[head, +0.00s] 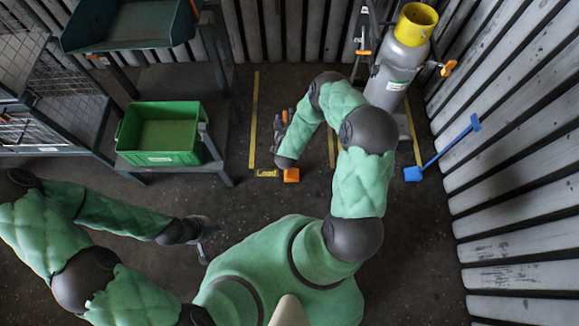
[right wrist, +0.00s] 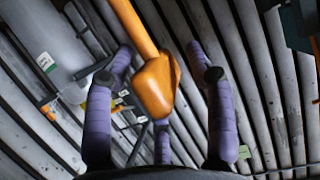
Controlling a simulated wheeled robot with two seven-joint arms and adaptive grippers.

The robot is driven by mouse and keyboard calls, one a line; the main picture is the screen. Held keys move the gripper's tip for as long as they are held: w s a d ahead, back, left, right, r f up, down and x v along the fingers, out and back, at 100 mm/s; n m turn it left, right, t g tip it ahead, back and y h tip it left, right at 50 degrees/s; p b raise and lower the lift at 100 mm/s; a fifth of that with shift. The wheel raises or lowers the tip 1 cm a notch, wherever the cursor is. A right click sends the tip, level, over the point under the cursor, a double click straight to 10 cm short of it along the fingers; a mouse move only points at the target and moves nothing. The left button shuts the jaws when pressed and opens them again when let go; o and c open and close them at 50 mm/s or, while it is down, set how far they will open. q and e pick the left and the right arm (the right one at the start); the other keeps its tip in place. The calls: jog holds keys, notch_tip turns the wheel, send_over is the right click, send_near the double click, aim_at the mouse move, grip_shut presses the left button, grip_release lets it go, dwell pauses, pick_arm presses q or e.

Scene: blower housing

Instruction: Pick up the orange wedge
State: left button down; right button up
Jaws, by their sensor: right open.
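A small orange block, which looks like the orange wedge (head: 291,175), shows on the floor beside the yellow "Load" marking in the head view. My right wrist partly covers the floor just above it. My right gripper (head: 283,125) lies beyond it, toward the back wall, small and partly hidden by my arm. In the right wrist view my right gripper's purple fingers (right wrist: 160,110) are spread open. A long orange piece with a wide end (right wrist: 156,85) shows between them; I cannot tell whether it is the wedge. My left gripper (head: 204,250) is low at left of centre, apart from the wedge, its jaws unclear.
A green bin (head: 160,158) stands on a rack at the left. A grey cylinder with a yellow top (head: 395,75) stands at the back right. A blue long-handled tool (head: 443,153) leans near the slatted right wall. Floor right of the wedge is clear.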

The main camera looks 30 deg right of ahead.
jog(key=shift+c, duration=0.3)
grip_shut()
jog(key=shift+w+d, duration=0.1)
jog(key=shift+r, duration=0.1)
